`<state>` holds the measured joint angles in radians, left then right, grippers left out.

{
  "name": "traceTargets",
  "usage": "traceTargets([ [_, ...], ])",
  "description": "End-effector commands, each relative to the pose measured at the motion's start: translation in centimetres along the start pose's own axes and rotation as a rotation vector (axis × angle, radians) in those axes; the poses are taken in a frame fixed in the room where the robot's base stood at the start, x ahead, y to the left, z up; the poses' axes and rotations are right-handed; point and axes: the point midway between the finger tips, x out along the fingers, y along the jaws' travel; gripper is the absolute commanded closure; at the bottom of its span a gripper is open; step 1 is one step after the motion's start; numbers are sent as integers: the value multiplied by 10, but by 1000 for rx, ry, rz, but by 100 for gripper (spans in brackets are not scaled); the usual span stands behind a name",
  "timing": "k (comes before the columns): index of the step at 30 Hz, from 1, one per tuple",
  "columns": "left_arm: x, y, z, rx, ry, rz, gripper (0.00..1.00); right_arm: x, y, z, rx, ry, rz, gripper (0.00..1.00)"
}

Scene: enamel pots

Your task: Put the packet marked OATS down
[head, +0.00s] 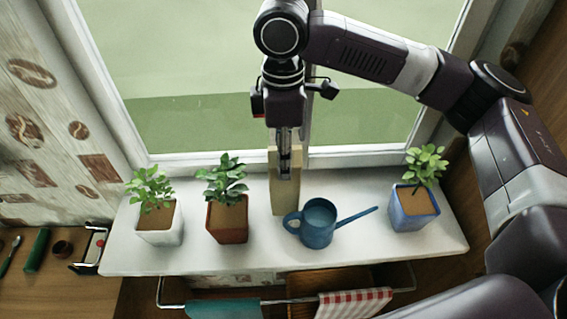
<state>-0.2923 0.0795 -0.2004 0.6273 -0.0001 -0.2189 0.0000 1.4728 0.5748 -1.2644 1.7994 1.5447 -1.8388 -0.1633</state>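A plain tan packet (284,203) is upright at the window sill (270,258), between the reddish-brown plant pot and the blue watering can. No marking can be read on the side I see. My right gripper (284,172) comes down from above, and its fingers look closed on the packet's upper part. The packet's lower end appears at or just above the sill; I cannot tell if it touches. My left gripper is not in view.
On the sill are a white potted plant (160,225), a reddish-brown pot (228,222), a blue watering can (318,228) close right of the packet, and a blue pot (414,210). The window (190,80) is behind. A rail with cloths (354,304) runs below.

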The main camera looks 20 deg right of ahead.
Motion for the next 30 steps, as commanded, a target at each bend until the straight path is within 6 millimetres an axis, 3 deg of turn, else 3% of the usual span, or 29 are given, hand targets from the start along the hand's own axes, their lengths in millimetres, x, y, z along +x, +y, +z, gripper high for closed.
traceTargets([
  [6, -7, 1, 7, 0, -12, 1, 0, 29, -1, 0, 0, -1, -2, 100],
  [17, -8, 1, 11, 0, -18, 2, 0, 33, 0, 0, 0, -1, 0, 100],
  [18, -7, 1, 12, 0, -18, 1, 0, 33, 0, 0, 0, -2, -1, 57],
  [22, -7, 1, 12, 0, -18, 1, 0, 33, 0, 0, 0, -2, -1, 43],
  [30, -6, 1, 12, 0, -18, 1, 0, 33, 0, 0, 0, -1, -1, 43],
])
